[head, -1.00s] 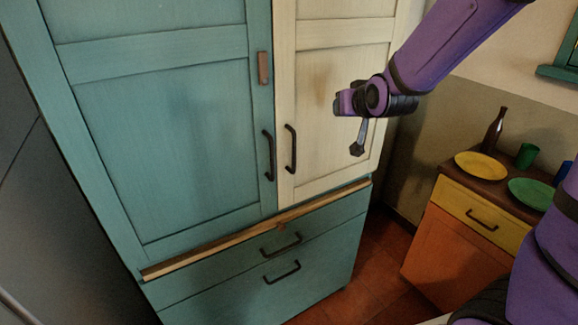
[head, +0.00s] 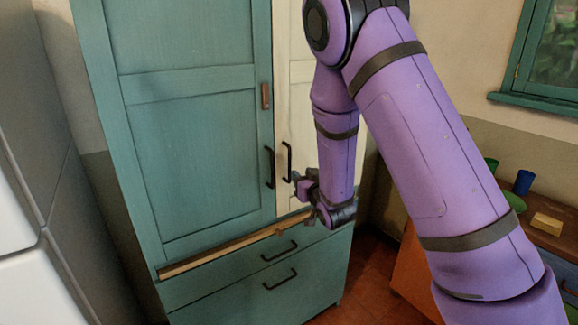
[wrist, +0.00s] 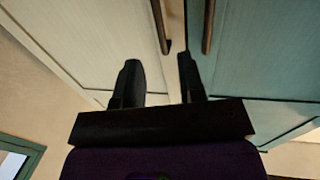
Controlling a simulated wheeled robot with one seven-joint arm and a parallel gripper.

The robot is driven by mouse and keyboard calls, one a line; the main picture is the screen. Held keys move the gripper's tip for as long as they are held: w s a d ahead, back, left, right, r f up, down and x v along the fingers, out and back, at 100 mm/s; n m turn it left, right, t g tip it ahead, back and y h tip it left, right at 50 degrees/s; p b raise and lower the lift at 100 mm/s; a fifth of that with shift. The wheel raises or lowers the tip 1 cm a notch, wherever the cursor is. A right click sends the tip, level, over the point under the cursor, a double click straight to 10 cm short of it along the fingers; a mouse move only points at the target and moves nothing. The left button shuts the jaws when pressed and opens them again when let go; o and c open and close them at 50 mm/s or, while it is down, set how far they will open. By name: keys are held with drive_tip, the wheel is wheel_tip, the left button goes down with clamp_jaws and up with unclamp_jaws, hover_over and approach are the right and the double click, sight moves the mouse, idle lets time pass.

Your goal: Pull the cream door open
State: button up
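The cream door (head: 294,95) is shut beside the teal door (head: 200,150), partly hidden behind my arm. Its dark bar handle (head: 288,162) stands upright near the seam and also shows in the wrist view (wrist: 160,25). My gripper (head: 298,183) is beside the lower end of this handle in the head view. In the wrist view my gripper (wrist: 157,68) is open, its two dark fingers apart. The cream door's handle lies just beyond the fingertips, in line with the gap between them. I see no contact with it.
The teal door's handle (head: 269,167) is close beside the cream one. A small wooden piece (head: 265,96) sits on the teal door's edge. A wooden strip (head: 225,248) runs below the doors, above teal drawers with dark handles. An orange cabinet (head: 408,272) stands at the right.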

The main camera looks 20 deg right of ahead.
sight(290, 163)
drive_tip(key=w, duration=0.6)
drive_tip(key=w+a, duration=0.1)
drive_tip(key=w, duration=0.3)
drive_tip(key=shift+a, duration=0.1)
clamp_jaws()
